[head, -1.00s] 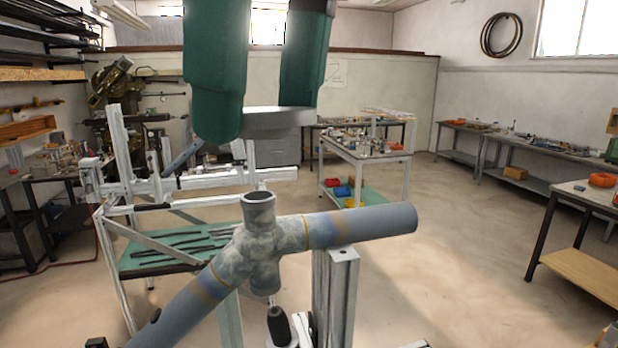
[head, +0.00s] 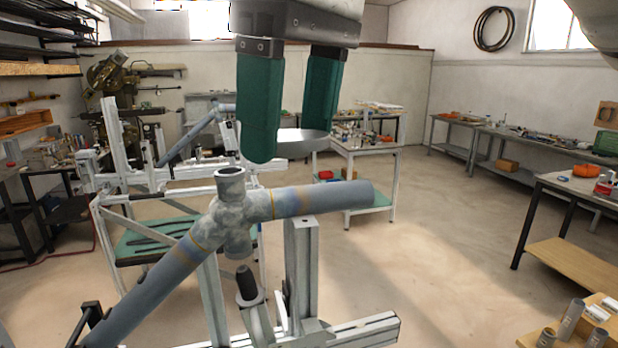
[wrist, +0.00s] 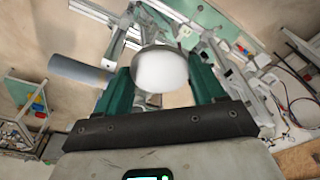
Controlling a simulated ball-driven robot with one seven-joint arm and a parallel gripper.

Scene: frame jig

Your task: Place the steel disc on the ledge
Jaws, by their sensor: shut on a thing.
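In the wrist view the disc (wrist: 160,72) shows as a pale round face, with a finger of my gripper (wrist: 162,85) on each side. The gripper is shut on it. In the head view the disc appears above the grey pipe joint of the jig; the height gap is hard to judge. I cannot tell which surface is the ledge; an upright aluminium post (head: 300,255) with a flat top stands below the disc in the picture.
A grey pipe joint (head: 240,208) with a long slanting arm crosses the jig in front. Aluminium rails (head: 350,330) run low at the right. A cart (head: 360,165) stands behind, a wooden-shelved table (head: 570,262) at right. Floor between them is open.

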